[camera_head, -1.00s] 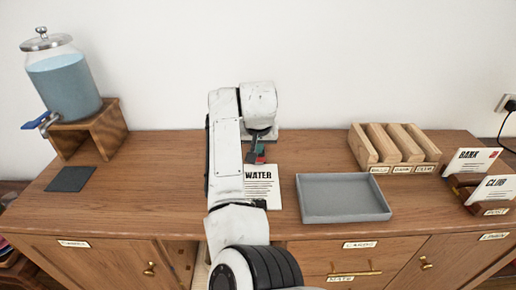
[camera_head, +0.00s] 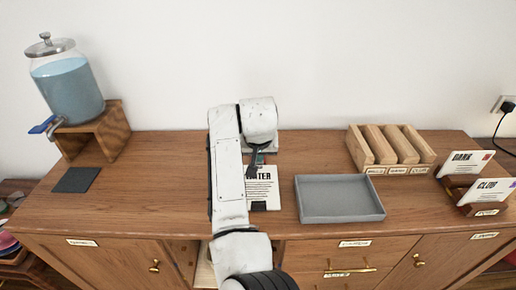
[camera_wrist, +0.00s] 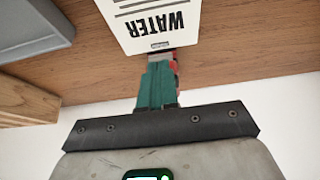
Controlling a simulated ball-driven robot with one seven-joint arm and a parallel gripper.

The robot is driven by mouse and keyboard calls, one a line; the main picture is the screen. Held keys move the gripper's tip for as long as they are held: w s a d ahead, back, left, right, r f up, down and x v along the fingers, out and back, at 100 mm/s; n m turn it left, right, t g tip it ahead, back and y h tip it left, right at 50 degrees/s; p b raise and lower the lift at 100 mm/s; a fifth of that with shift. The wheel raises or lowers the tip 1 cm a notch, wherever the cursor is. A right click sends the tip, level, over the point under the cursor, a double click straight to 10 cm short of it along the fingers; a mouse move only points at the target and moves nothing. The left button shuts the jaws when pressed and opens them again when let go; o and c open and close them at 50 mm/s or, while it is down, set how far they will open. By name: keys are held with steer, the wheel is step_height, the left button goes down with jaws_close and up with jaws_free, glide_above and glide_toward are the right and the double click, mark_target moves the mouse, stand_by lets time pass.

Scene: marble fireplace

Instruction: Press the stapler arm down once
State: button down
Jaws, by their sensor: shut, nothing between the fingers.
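I cannot tell whether my gripper touches the stapler.
A grey tray (camera_head: 340,216) lies right of the card. Farther right are a wooden slotted rack (camera_head: 376,148) and a card holder (camera_head: 475,203). A water dispenser (camera_head: 68,90) and a dark mat (camera_head: 77,180) are at the left. A white wall stands behind.

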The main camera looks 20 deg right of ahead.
steer(key=v, duration=1)
steer(key=shift+r, duration=0.35)
steer(key=shift+s+a, duration=0.1)
steer(key=shift+s, duration=0.05)
